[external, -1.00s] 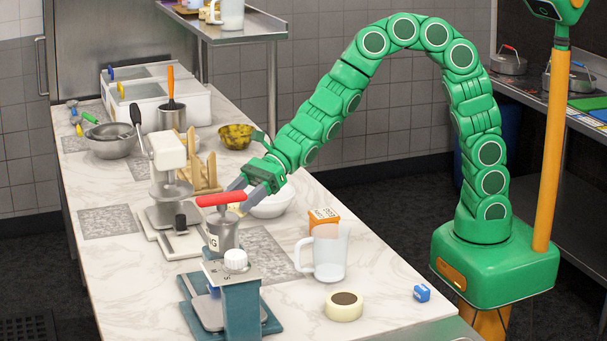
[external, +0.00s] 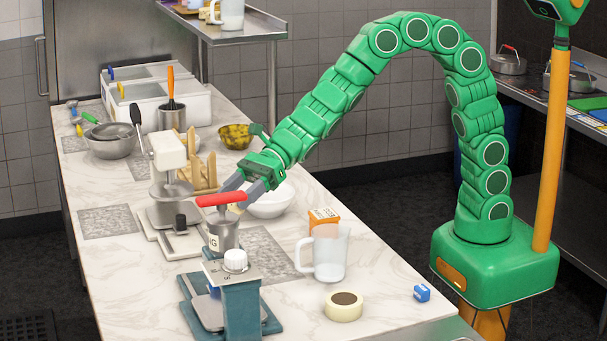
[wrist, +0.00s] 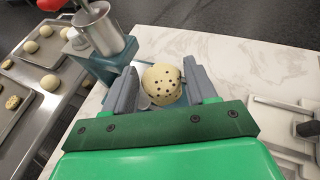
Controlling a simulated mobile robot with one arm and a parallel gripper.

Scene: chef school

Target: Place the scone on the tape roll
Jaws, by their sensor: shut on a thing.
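The scone (wrist: 161,84), round and pale with dark specks, sits between the two fingers of my gripper (wrist: 160,88) in the wrist view. My gripper is shut on it. In the external view my gripper (external: 243,187) is above the counter, behind the red-handled metal canister, and the scone is hidden there. The tape roll (external: 344,311), cream with a dark centre, lies flat near the counter's front right, well apart from my gripper. It is not seen in the wrist view.
The red-handled canister (external: 223,236) and teal press (external: 242,310) stand near my gripper. A clear jug (external: 330,254) and an orange box (external: 323,216) stand behind the tape roll. A white bowl (external: 271,206) is behind my gripper. A small blue item (external: 422,293) lies right of the roll.

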